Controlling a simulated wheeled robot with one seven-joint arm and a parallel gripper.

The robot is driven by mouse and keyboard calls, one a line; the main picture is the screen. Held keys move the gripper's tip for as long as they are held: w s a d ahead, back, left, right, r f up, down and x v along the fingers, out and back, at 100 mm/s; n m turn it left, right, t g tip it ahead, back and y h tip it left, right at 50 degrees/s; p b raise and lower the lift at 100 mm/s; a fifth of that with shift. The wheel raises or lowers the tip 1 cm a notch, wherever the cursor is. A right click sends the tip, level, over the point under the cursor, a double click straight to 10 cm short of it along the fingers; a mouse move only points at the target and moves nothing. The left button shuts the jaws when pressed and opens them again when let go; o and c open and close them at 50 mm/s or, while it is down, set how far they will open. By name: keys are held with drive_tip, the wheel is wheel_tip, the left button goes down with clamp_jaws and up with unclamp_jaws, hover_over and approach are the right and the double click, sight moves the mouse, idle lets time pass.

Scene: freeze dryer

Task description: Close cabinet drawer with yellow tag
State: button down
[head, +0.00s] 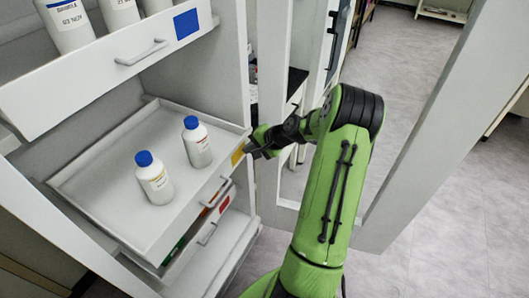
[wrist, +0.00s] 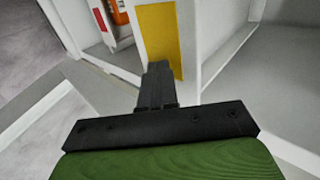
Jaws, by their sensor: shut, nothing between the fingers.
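The drawer with the yellow tag (head: 130,203) is pulled out of the white cabinet in the head view. Its yellow tag (head: 237,155) is on the right end of its front, and a grey handle (head: 217,192) is on the same front. Two white bottles with blue caps (head: 196,145) (head: 153,180) stand upright in it. My gripper (head: 262,150) is shut and empty at the yellow tag end. In the wrist view the shut fingers (wrist: 157,75) overlap the yellow tag (wrist: 163,40); I cannot tell whether they touch it.
Above is a pulled-out drawer with a blue tag (head: 186,24) and several bottles. Below is a drawer with a red tag (head: 224,203). An upright white panel (head: 440,110) stands to the right of my arm. Open floor (head: 440,220) lies beyond.

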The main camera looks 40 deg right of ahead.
drive_tip(key=w+a, duration=0.1)
drive_tip(key=w, duration=0.2)
drive_tip(key=w+a, duration=0.1)
drive_tip(key=w, duration=0.3)
drive_tip(key=w+a+p, duration=0.1)
drive_tip(key=w, duration=0.2)
drive_tip(key=shift+w+a, duration=0.2)
drive_tip(key=shift+a, duration=0.05)
drive_tip(key=shift+w+r, duration=0.1)
drive_tip(key=shift+w, duration=0.1)
drive_tip(key=shift+a+r, duration=0.1)
